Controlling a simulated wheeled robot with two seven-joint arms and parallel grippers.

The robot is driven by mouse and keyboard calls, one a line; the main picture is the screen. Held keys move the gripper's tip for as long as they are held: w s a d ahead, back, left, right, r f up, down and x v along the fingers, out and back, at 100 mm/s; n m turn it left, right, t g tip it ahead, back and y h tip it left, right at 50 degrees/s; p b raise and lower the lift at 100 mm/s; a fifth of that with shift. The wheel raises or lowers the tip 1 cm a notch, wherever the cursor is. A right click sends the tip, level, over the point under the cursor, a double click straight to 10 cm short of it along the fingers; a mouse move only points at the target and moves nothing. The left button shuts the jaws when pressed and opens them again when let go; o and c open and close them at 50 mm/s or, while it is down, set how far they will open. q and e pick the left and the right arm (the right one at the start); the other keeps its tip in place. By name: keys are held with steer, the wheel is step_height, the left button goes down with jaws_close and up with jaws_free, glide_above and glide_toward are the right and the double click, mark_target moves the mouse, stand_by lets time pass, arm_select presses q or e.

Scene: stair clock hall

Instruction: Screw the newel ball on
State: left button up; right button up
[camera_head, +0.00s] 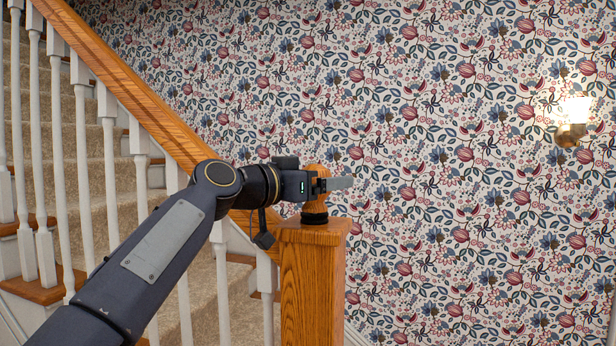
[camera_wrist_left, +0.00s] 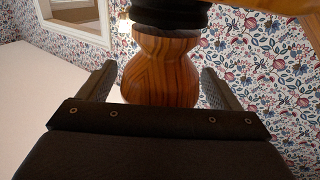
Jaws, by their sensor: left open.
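The wooden newel ball (camera_head: 317,170) sits upright over a black ring (camera_head: 314,218) on top of the square oak newel post (camera_head: 311,275). My left gripper (camera_head: 335,184) reaches in from the left at the ball's height, with its fingers on either side of the ball. In the left wrist view, which looks upside down, the ball (camera_wrist_left: 160,72) stands between the two open fingers (camera_wrist_left: 158,85), with a gap showing on each side. The black ring (camera_wrist_left: 170,14) shows above it there. The fingers partly hide the ball in the head view. My right gripper is not in view.
An oak handrail (camera_head: 130,95) slopes down to the post, with white balusters (camera_head: 111,180) and carpeted stairs (camera_head: 90,140) at the left. A floral-papered wall with a lit sconce (camera_head: 573,120) stands behind. A framed panel (camera_wrist_left: 75,15) shows in the wrist view.

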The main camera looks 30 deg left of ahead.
arm_select(q)
steer(key=shift+w, duration=0.15)
steer(key=c, duration=1.1)
steer(key=shift+h, duration=0.3)
steer(key=shift+m+g+h+p, duration=0.3)
steer(key=shift+m+h, duration=0.1)
steer(key=shift+h, duration=0.1)
steer(key=m+g+h, duration=0.1)
steer(key=m+h, duration=0.1)
steer(key=h, duration=0.1)
steer(key=shift+f+m+g, duration=0.15)
steer(key=shift+m+g, duration=0.15)
steer(key=m+g+h, duration=0.2)
steer(key=g+h, duration=0.1)
steer(key=shift+d+m+h, duration=0.15)
steer(key=shift+m+h, duration=0.15)
steer(key=shift+m, duration=0.1)
steer(key=shift+s+d+m+g+h, duration=0.2)
steer(key=shift+s+m+g+h, duration=0.05)
steer(key=shift+m+g+h, duration=0.4)
steer(key=shift+s, duration=0.1)
